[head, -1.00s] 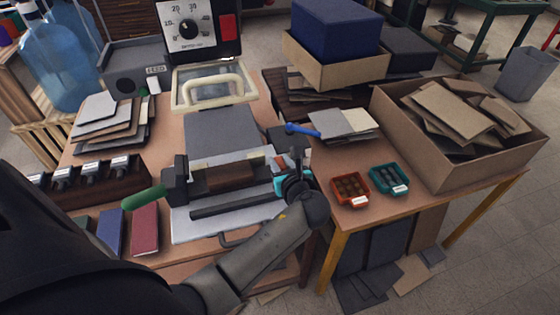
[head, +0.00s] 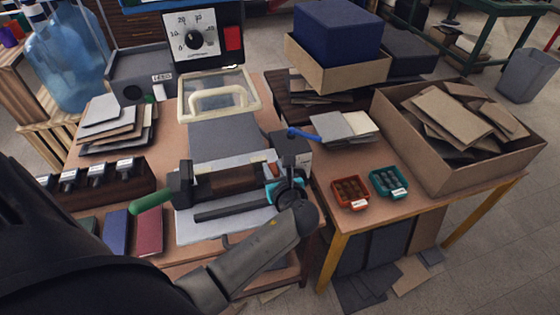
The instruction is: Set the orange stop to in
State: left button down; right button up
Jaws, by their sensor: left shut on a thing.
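The machine (head: 225,130) stands on the table with a dark carriage and a brown roller bar (head: 228,180) across its front. A small orange piece, which looks like the orange stop (head: 274,169), shows at the right end of this bar. My left gripper (head: 277,180), black with teal parts, reaches in from below and is shut at this piece. Its fingers hide most of the contact, and the stop's exact setting cannot be read. My right gripper is not in view.
A blue lever (head: 302,133) sticks out from a dark block just behind the gripper. A green handle (head: 152,201) is at the bar's left end. Orange (head: 350,204) and teal (head: 389,194) trays lie to the right. A carton of board scraps (head: 438,170) stands beyond.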

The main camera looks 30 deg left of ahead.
pick_arm(q)
jog(key=shift+s+a, duration=0.2)
jog(key=c, duration=0.6)
grip_release()
jog(key=shift+c, duration=0.2)
jog(key=p+v, duration=0.2)
jog(key=v, duration=1.3)
jog(key=shift+p, duration=0.35)
jog(key=shift+d+r, duration=0.15)
